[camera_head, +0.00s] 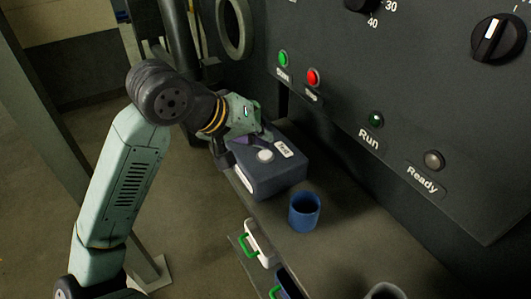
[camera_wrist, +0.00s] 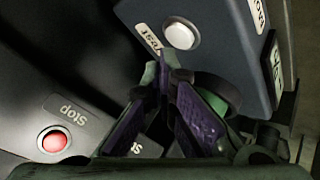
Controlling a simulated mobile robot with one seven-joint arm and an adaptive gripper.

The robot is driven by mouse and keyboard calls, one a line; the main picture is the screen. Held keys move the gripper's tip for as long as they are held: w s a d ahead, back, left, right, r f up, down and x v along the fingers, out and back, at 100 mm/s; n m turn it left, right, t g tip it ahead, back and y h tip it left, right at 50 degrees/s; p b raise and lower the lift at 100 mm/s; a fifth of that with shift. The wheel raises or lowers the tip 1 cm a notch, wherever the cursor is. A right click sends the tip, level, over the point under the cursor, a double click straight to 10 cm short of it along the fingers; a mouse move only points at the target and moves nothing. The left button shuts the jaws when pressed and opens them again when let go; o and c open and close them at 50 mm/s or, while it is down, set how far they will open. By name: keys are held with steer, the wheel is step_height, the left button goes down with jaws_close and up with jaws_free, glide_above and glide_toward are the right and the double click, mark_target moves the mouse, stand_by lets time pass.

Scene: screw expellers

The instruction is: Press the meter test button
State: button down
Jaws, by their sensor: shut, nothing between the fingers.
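The meter is a blue-grey box (camera_head: 283,172) on the ledge of the dark machine. A round white button (camera_head: 265,155) sits on its top, beside a small white label. In the wrist view, the meter (camera_wrist: 235,50) fills the upper right, with the white button (camera_wrist: 179,35) next to a label reading "Test" (camera_wrist: 151,40). My gripper (camera_head: 262,134) is at the far edge of the meter, close to the button. In the wrist view, my gripper's purple-padded fingers (camera_wrist: 166,76) are shut and empty, their tips a short way below the button. Contact with the meter cannot be told.
A blue cup (camera_head: 304,213) stands on the ledge in front of the meter. The machine panel holds a green button (camera_head: 283,58), a red Stop button (camera_head: 313,76), lamps and dials. The red button also shows in the wrist view (camera_wrist: 54,140). A white, green-handled object (camera_head: 259,243) is at the ledge's edge.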

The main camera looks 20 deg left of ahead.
mark_target(262, 152)
steer(key=shift+f+b, duration=0.9)
steer(key=shift+b, duration=0.9)
stand_by(0.4)
steer(key=shift+r, duration=0.1)
stand_by(0.4)
steer(key=shift+r, duration=0.8)
steer(key=shift+r+p, duration=0.9)
steer(key=shift+r, duration=1.6)
